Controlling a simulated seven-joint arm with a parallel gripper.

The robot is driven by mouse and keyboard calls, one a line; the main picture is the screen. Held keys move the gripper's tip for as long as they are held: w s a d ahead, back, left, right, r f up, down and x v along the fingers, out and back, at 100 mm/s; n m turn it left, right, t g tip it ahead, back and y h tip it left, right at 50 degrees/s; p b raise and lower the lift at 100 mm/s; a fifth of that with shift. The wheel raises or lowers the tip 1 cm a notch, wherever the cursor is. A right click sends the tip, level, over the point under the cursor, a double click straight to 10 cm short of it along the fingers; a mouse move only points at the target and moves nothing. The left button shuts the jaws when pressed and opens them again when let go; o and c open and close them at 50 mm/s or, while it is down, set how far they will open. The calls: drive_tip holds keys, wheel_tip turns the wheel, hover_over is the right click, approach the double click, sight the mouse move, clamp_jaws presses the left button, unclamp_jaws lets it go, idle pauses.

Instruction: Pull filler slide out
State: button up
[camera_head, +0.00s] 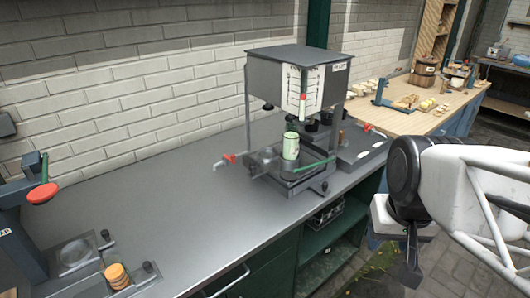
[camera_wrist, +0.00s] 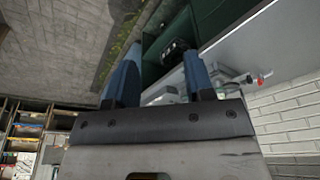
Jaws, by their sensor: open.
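The filler (camera_head: 298,80) is a grey box-topped machine on posts, standing on the dark counter with a scale on its front. Under it is a low tray-like part, probably the slide (camera_head: 285,175), with a pale green cup (camera_head: 290,146) on it. A dark knob (camera_head: 324,187) is at its front right. The slide looks to sit within the filler's base; how far it is in I cannot tell. My gripper, with two blue fingers in the wrist view (camera_wrist: 160,78), is open and empty. It is right of the filler, apart from it, off the counter's front.
A red-handled valve (camera_head: 229,158) sticks out left of the filler. Another station with a red knob (camera_head: 41,193) and stacked orange discs (camera_head: 117,275) is at the left. The counter (camera_head: 165,180) between them is clear. Green open shelves (camera_head: 330,245) are below the filler.

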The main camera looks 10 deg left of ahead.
drive_tip(key=w+a+r+g, duration=0.1)
drive_tip(key=w+a, duration=0.5)
drive_tip(key=w, duration=0.6)
drive_tip(key=w+a+r, duration=0.1)
drive_tip(key=w+a, duration=0.5)
drive_tip(key=w, duration=0.6)
drive_tip(key=shift+g, duration=0.8)
drive_tip(key=w+a+f, duration=0.3)
drive_tip(key=w+a, duration=0.3)
drive_tip(key=w+a+f, duration=0.3)
drive_tip(key=w+a, duration=0.3)
drive_tip(key=w+a+f, duration=0.3)
drive_tip(key=w+a, duration=0.3)
drive_tip(key=w, duration=0.1)
drive_tip(key=shift+f, duration=0.4)
drive_tip(key=shift+w+a+f, duration=0.2)
drive_tip(key=shift+w+a, duration=0.05)
drive_tip(key=shift+a, duration=0.15)
drive_tip(key=shift+f, duration=0.1)
drive_tip(key=shift+f, duration=3.8)
